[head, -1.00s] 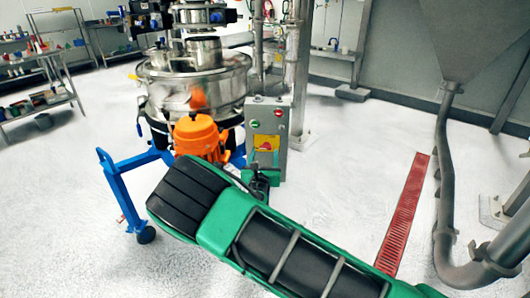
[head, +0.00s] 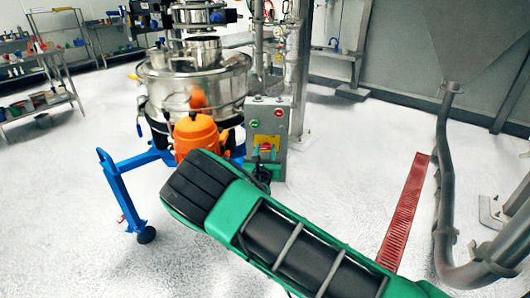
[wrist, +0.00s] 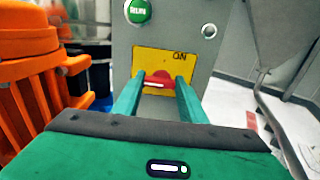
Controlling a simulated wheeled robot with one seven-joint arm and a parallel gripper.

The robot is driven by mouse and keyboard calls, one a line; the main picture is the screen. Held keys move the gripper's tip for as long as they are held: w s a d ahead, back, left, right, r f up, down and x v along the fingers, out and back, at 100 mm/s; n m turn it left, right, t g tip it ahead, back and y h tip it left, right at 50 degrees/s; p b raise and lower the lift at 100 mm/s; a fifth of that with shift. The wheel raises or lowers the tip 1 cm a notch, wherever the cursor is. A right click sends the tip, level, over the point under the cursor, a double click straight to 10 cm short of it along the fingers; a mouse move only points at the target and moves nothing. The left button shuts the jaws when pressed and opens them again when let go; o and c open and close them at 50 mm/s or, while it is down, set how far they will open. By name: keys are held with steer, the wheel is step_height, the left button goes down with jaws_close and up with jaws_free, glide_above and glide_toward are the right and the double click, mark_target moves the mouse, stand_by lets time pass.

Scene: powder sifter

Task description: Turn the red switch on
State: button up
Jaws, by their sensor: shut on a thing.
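The red switch (wrist: 157,82) sits on a yellow plate (wrist: 150,57) on the grey control box (wrist: 123,45). The word ON shows at the plate's upper right. The switch carries a short white mark that looks about level. My gripper (wrist: 160,78) has its two teal fingers on either side of the switch and is shut on it. In the head view, my gripper (head: 264,157) reaches the front of the control box (head: 280,127), and the fingers partly cover the red switch (head: 265,146). The lower part of the switch is hidden in the wrist view.
A green RUN button (wrist: 138,11) is above the plate. The orange motor (head: 195,135) stands close on the left, under the steel sifter (head: 190,85), with a blue frame (head: 122,190) beside it. Floor to the right is open up to the red drain grate (head: 405,215).

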steer(key=m, duration=0.4)
steer(key=shift+m, duration=0.3)
steer(key=m, duration=0.4)
steer(key=shift+d+m, duration=0.2)
steer(key=shift+m, duration=0.1)
steer(key=m, duration=0.4)
steer(key=shift+d+f+m, duration=0.1)
steer(key=shift+m, duration=0.2)
steer(key=shift+s+d+f+m, duration=0.1)
steer(key=shift+f+m, duration=0.05)
steer(key=shift+m, duration=1.95)
steer(key=o, duration=0.9)
steer(key=shift+o, duration=0.8)
